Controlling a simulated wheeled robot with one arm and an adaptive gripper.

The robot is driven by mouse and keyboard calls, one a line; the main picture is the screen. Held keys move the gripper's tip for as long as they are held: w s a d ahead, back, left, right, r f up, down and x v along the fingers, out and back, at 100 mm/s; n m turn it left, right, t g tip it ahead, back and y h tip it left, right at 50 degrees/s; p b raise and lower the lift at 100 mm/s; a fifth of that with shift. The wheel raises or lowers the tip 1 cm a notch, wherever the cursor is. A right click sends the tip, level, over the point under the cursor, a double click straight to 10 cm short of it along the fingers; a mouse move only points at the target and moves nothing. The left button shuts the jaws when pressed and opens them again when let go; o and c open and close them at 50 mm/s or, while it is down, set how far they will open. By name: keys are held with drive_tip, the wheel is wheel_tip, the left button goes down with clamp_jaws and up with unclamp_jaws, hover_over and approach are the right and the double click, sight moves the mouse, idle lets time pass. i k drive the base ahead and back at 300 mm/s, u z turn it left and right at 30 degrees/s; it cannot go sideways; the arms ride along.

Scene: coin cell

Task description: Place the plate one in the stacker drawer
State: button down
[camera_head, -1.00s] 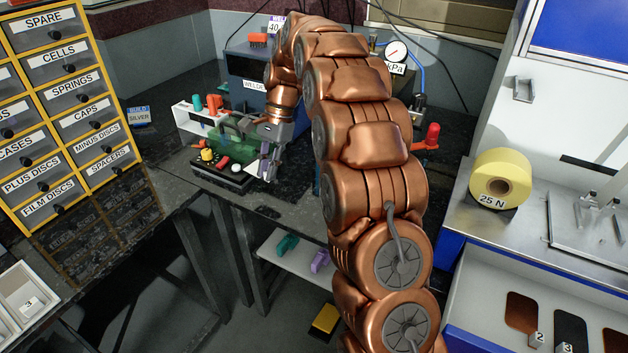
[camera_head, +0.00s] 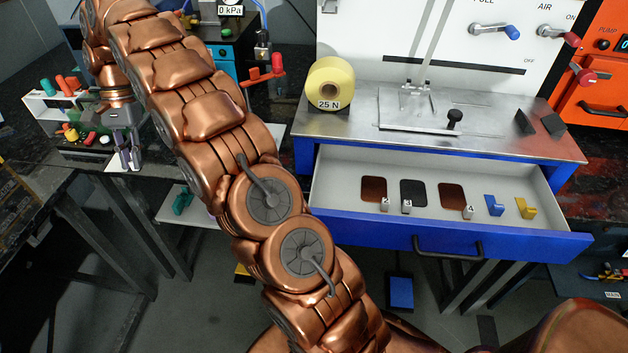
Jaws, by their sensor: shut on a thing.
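My gripper (camera_head: 127,160) is at the left, fingers pointing down, in front of the bench with the coloured knobs and well left of the drawer. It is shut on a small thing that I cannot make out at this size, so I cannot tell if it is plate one. The stacker drawer (camera_head: 345,222) is pulled open, with a blue front. In it lie a brown plate (camera_head: 373,187), a black plate (camera_head: 413,192) and another brown plate (camera_head: 450,194), with small numbered grey tags beside them.
Above the drawer is a metal worktop (camera_head: 350,140) with a yellow roll (camera_head: 331,82) marked 25 N. An orange pump unit (camera_head: 595,90) stands right. My arm crosses the left half.

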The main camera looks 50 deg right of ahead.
sight(335, 186)
drive_tip(key=z, duration=0.55)
drive_tip(key=k, duration=1.55)
drive_tip(key=u, duration=0.5)
drive_tip(key=i, duration=0.95)
drive_tip(key=z, duration=0.05)
